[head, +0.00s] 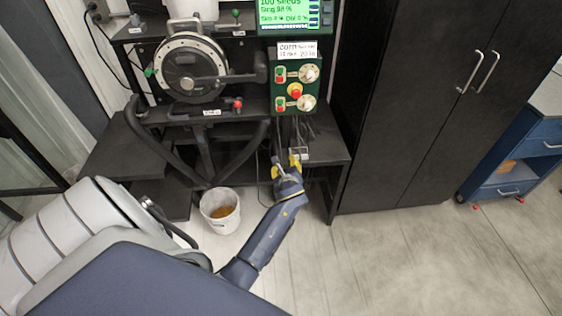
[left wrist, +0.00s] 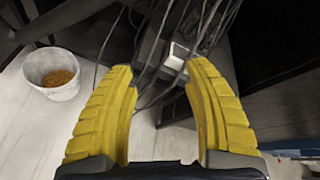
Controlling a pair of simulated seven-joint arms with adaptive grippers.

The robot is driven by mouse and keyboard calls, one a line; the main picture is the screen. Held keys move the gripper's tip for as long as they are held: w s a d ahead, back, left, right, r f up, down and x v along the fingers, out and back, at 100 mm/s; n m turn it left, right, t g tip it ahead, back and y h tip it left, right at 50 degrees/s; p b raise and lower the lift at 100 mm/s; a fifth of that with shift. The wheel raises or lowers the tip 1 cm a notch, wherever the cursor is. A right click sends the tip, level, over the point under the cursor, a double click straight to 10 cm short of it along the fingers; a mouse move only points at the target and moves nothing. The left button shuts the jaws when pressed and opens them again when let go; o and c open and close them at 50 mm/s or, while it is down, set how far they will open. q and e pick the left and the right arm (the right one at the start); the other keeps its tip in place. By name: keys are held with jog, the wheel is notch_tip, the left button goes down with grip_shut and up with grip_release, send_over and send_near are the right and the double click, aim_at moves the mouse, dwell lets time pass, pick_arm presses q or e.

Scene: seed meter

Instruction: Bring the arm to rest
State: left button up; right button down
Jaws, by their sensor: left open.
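My left gripper (head: 286,162) reaches down in front of the seed meter stand in the head view, below the control box. Its yellow fingers (left wrist: 160,75) are spread apart in the left wrist view, with nothing between them but cables and a small light box (left wrist: 176,56) behind. The seed meter (head: 190,68) is a round dark disc housing on the bench. The control box (head: 296,86) has green, red and yellow buttons and round knobs, above my gripper and apart from it. My right gripper is not in view.
A white bucket (head: 220,212) with orange-brown seeds stands on the floor left of my gripper; the left wrist view also shows it (left wrist: 50,74). Cables hang under the bench (head: 335,150). A black cabinet (head: 415,110) and a blue drawer cart (head: 515,155) stand right.

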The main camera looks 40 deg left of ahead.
pick_arm(q)
jog(key=shift+s+f, duration=0.1)
jog(key=shift+f, duration=0.05)
dwell(0.4)
jog(key=d+f+n+h, duration=0.2)
jog(key=d+f+n, duration=0.2)
jog(key=f, duration=0.3)
jog(key=d+f+n+h, duration=0.3)
jog(key=d+f+n, duration=0.1)
jog(key=f, duration=0.4)
jog(key=s+d+f+n+g+h, duration=0.1)
jog(key=s+d+f+n, duration=0.2)
jog(key=s+f, duration=0.4)
jog(key=s+d+f+n+g+h, duration=0.1)
jog(key=s+d+f+n, duration=0.15)
jog(key=s+f, duration=0.5)
jog(key=s+d+f+n+g+h, duration=0.2)
jog(key=s+d+f+n+g, duration=0.15)
jog(key=s+f, duration=1.1)
jog(key=s+f+g, duration=0.1)
jog(key=s+f, duration=0.1)
jog(key=s, duration=1.1)
jog(key=s+f+g, duration=0.2)
jog(key=s, duration=1.2)
jog(key=shift+d, duration=0.2)
